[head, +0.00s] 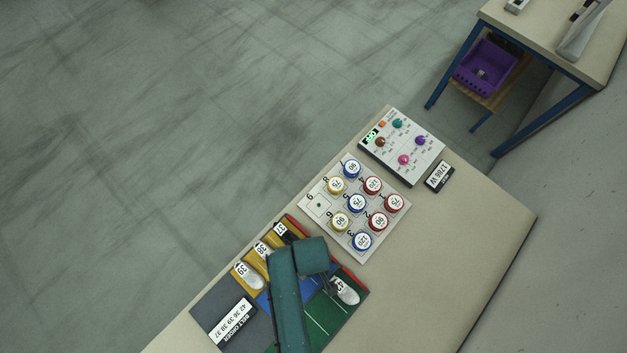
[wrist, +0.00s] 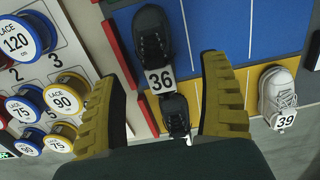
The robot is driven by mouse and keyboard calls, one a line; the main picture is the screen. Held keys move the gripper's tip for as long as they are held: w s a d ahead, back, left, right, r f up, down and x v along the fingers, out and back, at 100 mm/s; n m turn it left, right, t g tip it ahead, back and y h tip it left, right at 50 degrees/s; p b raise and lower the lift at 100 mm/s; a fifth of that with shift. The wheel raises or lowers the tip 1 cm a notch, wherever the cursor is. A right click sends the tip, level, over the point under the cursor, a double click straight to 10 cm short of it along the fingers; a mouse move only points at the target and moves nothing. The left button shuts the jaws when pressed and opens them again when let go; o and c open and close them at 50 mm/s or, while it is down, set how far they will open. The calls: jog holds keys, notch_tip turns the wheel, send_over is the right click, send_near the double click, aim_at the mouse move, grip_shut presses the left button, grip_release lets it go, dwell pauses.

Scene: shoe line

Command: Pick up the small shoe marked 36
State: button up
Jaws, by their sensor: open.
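The black shoe (wrist: 151,35) marked 36 lies on the blue area in the wrist view, with its white tag (wrist: 161,80) at its lower end. My gripper (wrist: 160,78) is open, its two yellow fingers apart on either side of the tag. Most of the shoe lies above the fingertips in the picture, and nothing is held. In the head view my teal arm covers this part of the board and hides shoe 36.
Another black shoe (wrist: 175,112) lies just below the tag, on the yellow strip. A pale shoe marked 39 (wrist: 275,92) lies right of the right finger. Lace spools (wrist: 62,98) stand left. The shoe board (head: 233,318) shares the table with a knob panel (head: 410,140).

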notch_tip(320, 180, down, 3)
jog(key=shift+w+d+f, duration=0.1)
jog(key=shift+f, duration=0.1)
jog(key=c, duration=1.3)
